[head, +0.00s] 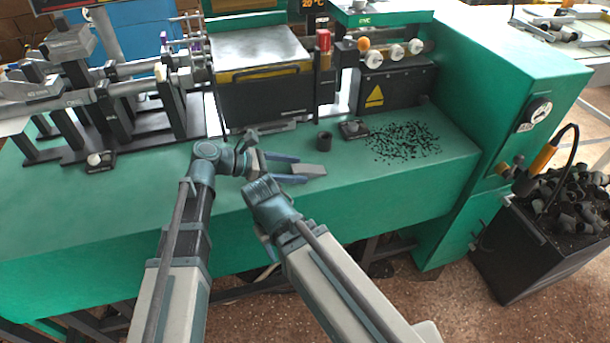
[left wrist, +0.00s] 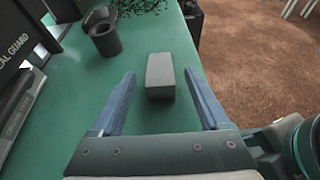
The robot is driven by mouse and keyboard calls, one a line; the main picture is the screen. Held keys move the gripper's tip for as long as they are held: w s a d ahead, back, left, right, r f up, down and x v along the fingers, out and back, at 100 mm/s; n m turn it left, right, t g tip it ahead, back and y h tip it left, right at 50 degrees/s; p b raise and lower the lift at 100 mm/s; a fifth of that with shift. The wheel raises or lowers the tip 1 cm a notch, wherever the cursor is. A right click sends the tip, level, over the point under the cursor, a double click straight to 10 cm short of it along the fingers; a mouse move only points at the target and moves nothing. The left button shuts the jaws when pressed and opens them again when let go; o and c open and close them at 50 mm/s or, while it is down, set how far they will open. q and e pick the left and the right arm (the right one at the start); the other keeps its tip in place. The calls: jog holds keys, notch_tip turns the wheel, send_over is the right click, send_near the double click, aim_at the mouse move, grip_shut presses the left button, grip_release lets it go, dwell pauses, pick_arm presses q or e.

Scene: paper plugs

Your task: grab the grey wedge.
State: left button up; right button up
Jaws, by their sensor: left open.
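The grey wedge (head: 314,170) lies on the green bench top near its front edge. It also shows in the left wrist view (left wrist: 160,72) as a small grey block. My left gripper (head: 301,169) is open, with its two blue fingers pointing at the wedge. In the left wrist view, the wedge appears between the fingertips, with a gap on each side. How high the fingers are above the bench is hard to tell. My right arm reaches in from the lower right, close to the left gripper, but its fingers do not show.
A dark cup (head: 324,142) stands behind the wedge. A small dark block with a knob (head: 354,128) and scattered black bits (head: 405,140) lie beyond. A machine (head: 265,85) lines the back. Bench to the wedge's right is clear. A bin (head: 530,250) stands at right.

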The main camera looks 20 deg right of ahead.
aim_at(297, 168)
pick_arm(q)
jog(key=shift+d+f, duration=0.25)
jog(key=shift+d, duration=0.4)
grip_shut()
jog(key=shift+r, duration=0.1)
notch_tip(297, 168, up, 10)
jog(key=p, duration=1)
